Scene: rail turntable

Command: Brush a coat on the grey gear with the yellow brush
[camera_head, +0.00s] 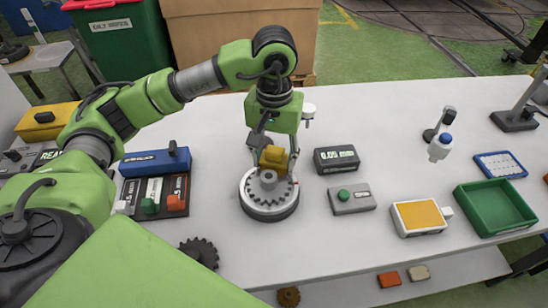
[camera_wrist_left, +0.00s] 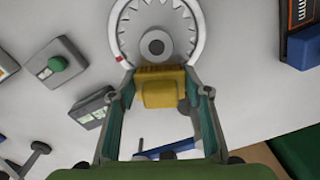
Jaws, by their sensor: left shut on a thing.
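The grey gear (camera_head: 262,190) sits flat on a round white turntable (camera_head: 272,212) in the middle of the table. A grey hub stands at its centre. My left gripper (camera_head: 273,160) is shut on the yellow brush (camera_head: 274,154) and holds it over the far part of the gear, beside the hub. In the left wrist view the brush (camera_wrist_left: 160,88) is between the two fingers, at the near edge of the gear (camera_wrist_left: 155,22). I cannot tell whether its bristles touch the gear. My right gripper does not show.
Right of the turntable are a box reading 0.05 (camera_head: 336,159), a grey box with a green button (camera_head: 352,198), a yellow-topped pad (camera_head: 419,216) and a green tray (camera_head: 495,206). Left are a button panel (camera_head: 153,195) and a blue box (camera_head: 155,162). A dark gear (camera_head: 200,252) lies near the front edge.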

